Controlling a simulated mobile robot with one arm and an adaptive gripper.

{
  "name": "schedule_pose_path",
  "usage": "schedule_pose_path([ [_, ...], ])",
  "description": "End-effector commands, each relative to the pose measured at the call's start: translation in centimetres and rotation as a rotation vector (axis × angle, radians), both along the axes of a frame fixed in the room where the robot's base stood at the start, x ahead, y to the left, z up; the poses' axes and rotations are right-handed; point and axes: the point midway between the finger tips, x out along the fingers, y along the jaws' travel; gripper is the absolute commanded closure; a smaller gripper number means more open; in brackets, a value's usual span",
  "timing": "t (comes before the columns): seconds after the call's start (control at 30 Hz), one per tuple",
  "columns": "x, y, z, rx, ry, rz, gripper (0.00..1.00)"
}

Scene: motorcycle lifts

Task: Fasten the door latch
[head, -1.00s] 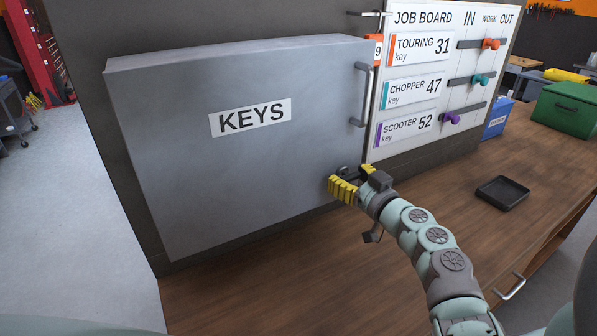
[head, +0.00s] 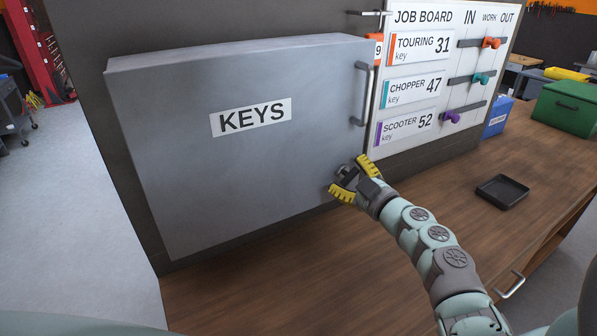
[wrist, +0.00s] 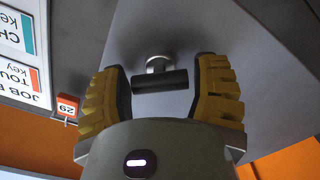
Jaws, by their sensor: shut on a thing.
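The grey key cabinet door (head: 200,175), labelled KEYS, lies flat against the cabinet front and looks closed. The door latch (wrist: 160,78) shows in the wrist view as a dark crossbar on a round silver base, standing between my yellow fingers. My gripper (head: 350,178) is at the door's lower right corner and shut on the latch, with one finger at each end of the bar. In the wrist view my gripper (wrist: 160,88) spans the bar.
A vertical bar handle (head: 361,94) is on the door's right edge, above my gripper. A job board (head: 425,62) with key tags hangs to the right. A black tray (head: 502,192), blue box (head: 497,120) and green case (head: 566,110) stand on the wooden bench.

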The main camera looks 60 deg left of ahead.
Motion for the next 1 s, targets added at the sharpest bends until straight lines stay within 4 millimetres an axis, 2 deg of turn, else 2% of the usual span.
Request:
schedule_pose_path([
  [0.6,-0.15,0.09,-0.32,-0.047,-0.581,0.003,0.72],
  [1.0,-0.26,0.11,-0.21,-0.065,-0.846,0.007,0.72],
])
